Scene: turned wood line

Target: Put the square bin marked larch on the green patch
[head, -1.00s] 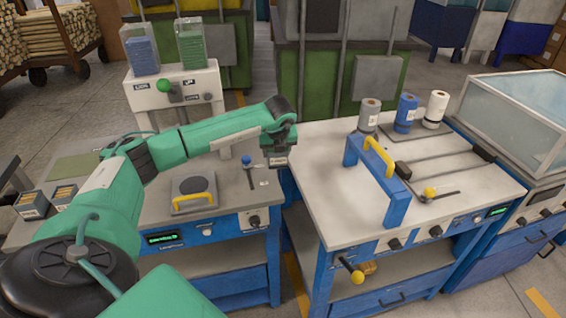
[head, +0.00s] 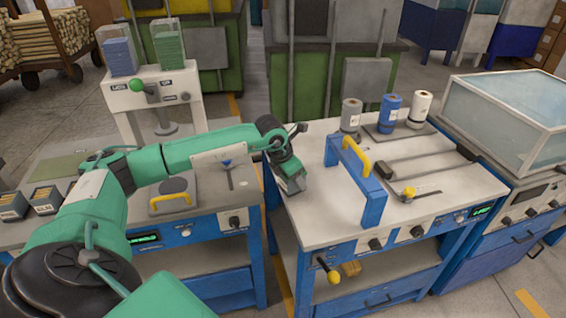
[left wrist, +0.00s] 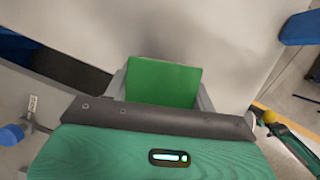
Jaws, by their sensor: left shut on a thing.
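My left gripper (head: 290,182) is over the left part of the right bench top, left of the blue arch. In the left wrist view its grey fingers (left wrist: 160,88) are shut on a flat-looking green-faced thing (left wrist: 163,82). Most of that thing is hidden by the gripper, and no label shows on it. A dull green patch (head: 55,170) lies on the left bench. Two small dark bins (head: 12,207) and (head: 44,200) with wooden pieces and pale labels stand in front of it. I cannot read which is marked larch.
The blue arch (head: 360,178) with a yellow handle stands on the right bench. Rolls (head: 388,112) stand behind it. A dark gap separates the benches. On the left bench are a yellow-handled plate (head: 172,196) and a blue-knobbed lever (head: 228,170).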

